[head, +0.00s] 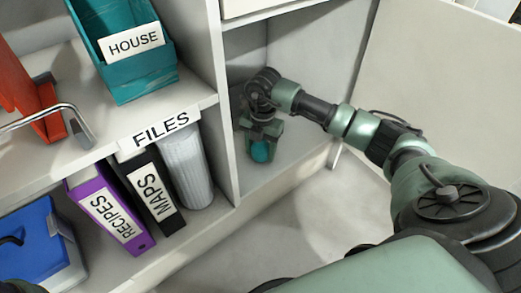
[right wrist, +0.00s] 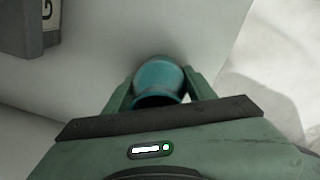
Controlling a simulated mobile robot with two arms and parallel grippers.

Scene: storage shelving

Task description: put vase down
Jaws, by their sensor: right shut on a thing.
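The vase is small, round and teal. In the head view the vase (head: 260,152) shows between the fingers of my right gripper (head: 262,146), inside the lower right cabinet compartment. In the right wrist view the vase (right wrist: 158,76) sits between the two green fingers of the right gripper (right wrist: 160,90), which is shut on it. The vase is low, close over the pale compartment floor (head: 262,176); I cannot tell whether it touches. The gripper hides part of it. My left gripper is not in view.
An upright divider (head: 228,130) stands just left of the right gripper. Left of it are a grey ribbed file holder (head: 187,170), a black maps binder (head: 150,190) and a purple recipes binder (head: 108,215). An open pale door (head: 440,80) stands on the right. The compartment floor around the vase looks clear.

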